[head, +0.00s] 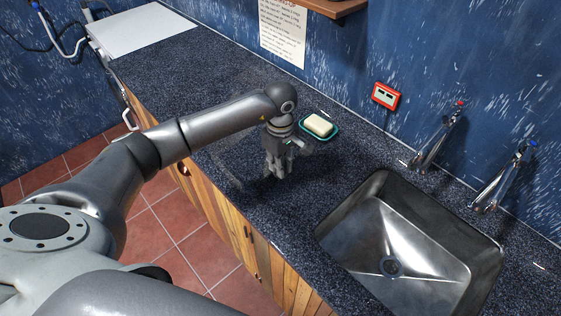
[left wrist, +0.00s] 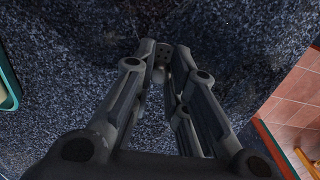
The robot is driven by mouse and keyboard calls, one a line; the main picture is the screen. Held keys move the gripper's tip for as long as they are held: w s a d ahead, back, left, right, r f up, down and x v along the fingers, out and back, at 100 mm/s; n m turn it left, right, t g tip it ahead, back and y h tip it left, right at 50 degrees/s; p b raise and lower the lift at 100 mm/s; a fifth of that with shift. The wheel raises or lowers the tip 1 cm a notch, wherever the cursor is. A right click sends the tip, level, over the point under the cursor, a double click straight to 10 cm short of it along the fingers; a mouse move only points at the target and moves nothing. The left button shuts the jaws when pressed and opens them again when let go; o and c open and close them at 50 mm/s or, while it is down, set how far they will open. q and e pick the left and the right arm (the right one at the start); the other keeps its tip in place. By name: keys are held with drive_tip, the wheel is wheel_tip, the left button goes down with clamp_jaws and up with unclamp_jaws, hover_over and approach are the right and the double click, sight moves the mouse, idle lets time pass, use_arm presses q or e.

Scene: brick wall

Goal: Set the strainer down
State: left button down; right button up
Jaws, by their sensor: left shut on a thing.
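My left gripper (head: 274,172) points down at the dark speckled countertop (head: 340,185), left of the sink. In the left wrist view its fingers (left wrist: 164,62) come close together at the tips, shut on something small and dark. This is likely part of the strainer, but little of it shows against the dark stone. I cannot make out the strainer's outline, or whether it touches the counter. My right gripper is not in view.
A soap bar (head: 318,124) lies in a teal dish (head: 334,135) just right of my gripper. A steel sink (head: 400,245) with two taps (head: 437,138) is at the right. A white panel (head: 140,28) is at the far left. The counter's front edge is close.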

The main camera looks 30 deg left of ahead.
use_arm(q)
drive_tip(key=shift+f+b, duration=0.2)
drive_tip(key=shift+b, duration=0.15)
drive_tip(key=c, duration=1.4)
unclamp_jaws()
drive_tip(key=shift+c, duration=0.2)
drive_tip(key=shift+r, duration=0.15)
drive_tip(key=shift+r+p, duration=0.2)
drive_tip(key=shift+p, duration=0.2)
wheel_tip(320, 180, up, 12)
drive_tip(key=b, duration=0.2)
drive_tip(key=shift+b, duration=0.35)
